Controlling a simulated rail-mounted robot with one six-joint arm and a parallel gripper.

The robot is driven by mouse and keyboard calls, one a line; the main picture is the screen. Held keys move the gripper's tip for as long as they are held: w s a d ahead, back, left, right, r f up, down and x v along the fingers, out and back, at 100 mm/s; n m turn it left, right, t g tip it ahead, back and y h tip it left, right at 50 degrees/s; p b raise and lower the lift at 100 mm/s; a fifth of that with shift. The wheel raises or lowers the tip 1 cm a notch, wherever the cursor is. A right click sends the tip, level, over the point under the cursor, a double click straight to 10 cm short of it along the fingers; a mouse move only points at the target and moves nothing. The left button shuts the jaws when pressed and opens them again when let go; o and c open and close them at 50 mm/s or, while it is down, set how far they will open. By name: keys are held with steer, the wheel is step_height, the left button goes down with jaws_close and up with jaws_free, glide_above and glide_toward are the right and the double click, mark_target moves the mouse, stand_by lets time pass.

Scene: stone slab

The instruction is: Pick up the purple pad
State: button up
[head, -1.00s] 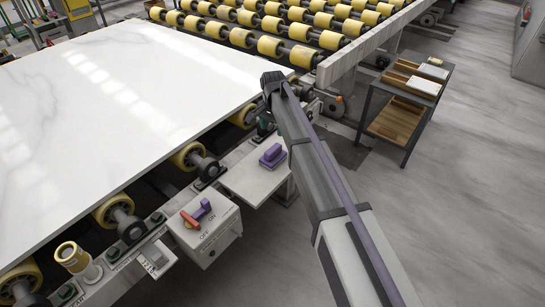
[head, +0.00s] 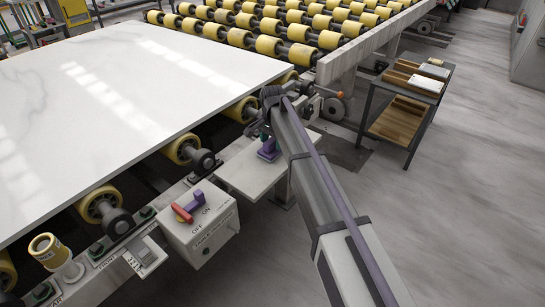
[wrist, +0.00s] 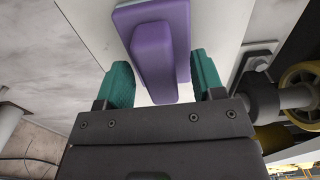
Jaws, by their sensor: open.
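The purple pad (head: 267,152) sits on a pale shelf (head: 243,172) beside the slab's roller line, with a raised ridge on a wider base. In the wrist view the pad (wrist: 153,52) is large and close, with its ridge between the teal fingers. My gripper (wrist: 163,78) is open, one finger on each side of the ridge, with visible gaps, so it does not hold the pad. In the head view the gripper (head: 266,132) is just above the pad and partly hidden by my arm.
A white stone slab (head: 130,80) lies on yellow rollers left of the shelf. A control box (head: 200,222) with a red and purple switch stands in front of the shelf. A small cart (head: 400,105) stands at the right. The floor at right is clear.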

steer(key=shift+f, duration=0.15)
steer(key=shift+c, duration=0.3)
steer(key=c, duration=1.1)
